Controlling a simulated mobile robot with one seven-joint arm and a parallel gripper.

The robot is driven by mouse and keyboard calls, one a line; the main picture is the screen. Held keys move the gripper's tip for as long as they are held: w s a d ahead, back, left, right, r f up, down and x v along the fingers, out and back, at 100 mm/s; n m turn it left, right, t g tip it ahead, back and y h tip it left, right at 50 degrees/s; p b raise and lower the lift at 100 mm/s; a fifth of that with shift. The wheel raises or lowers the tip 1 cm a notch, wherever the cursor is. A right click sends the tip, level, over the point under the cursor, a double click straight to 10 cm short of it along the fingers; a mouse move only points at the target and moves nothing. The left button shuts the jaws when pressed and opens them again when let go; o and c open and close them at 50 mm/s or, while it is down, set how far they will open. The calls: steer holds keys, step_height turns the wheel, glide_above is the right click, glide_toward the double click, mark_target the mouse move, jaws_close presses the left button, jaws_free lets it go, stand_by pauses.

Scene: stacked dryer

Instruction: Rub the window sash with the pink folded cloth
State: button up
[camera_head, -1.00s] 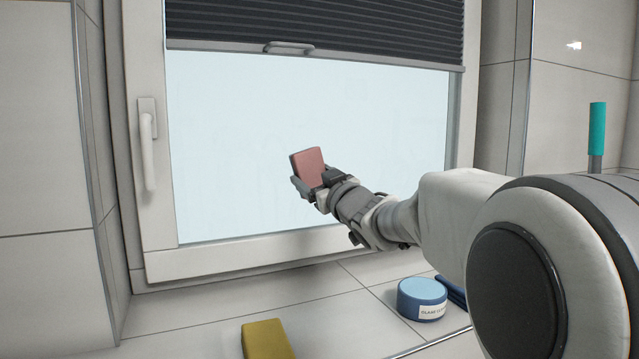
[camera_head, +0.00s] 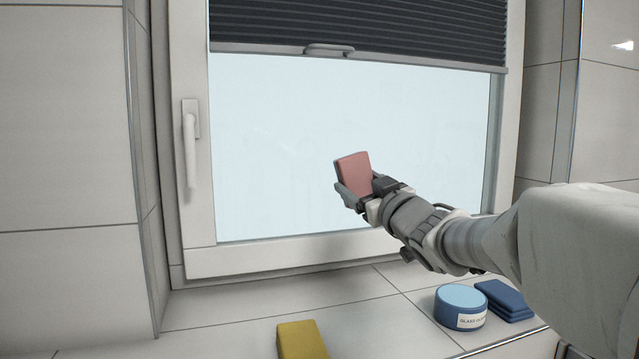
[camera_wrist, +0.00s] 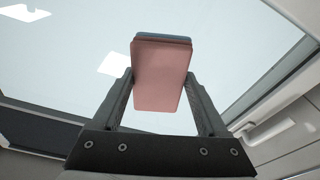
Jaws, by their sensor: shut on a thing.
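The pink folded cloth (camera_head: 354,174) is held upright in my gripper (camera_head: 358,192), in front of the window pane. In the wrist view the pink cloth (camera_wrist: 161,75) sits between the two fingers of my gripper (camera_wrist: 160,95), with a thin blue-grey layer at its far edge. The white window sash (camera_head: 200,225) frames the pane, with its handle (camera_head: 190,145) upright on the left side. The handle also shows at the right of the wrist view (camera_wrist: 268,130). I cannot tell whether the cloth touches the glass; it appears apart from the sash frame.
A dark pleated blind (camera_head: 360,25) covers the top of the window. On the tiled ledge are a yellow block (camera_head: 301,341), a round blue tin (camera_head: 460,307) with a label, and a stack of blue folded cloths (camera_head: 503,299). Tiled walls flank the window.

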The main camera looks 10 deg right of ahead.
steer(key=shift+s, duration=0.2)
steer(key=shift+v, duration=1.4)
steer(key=shift+r, duration=0.2)
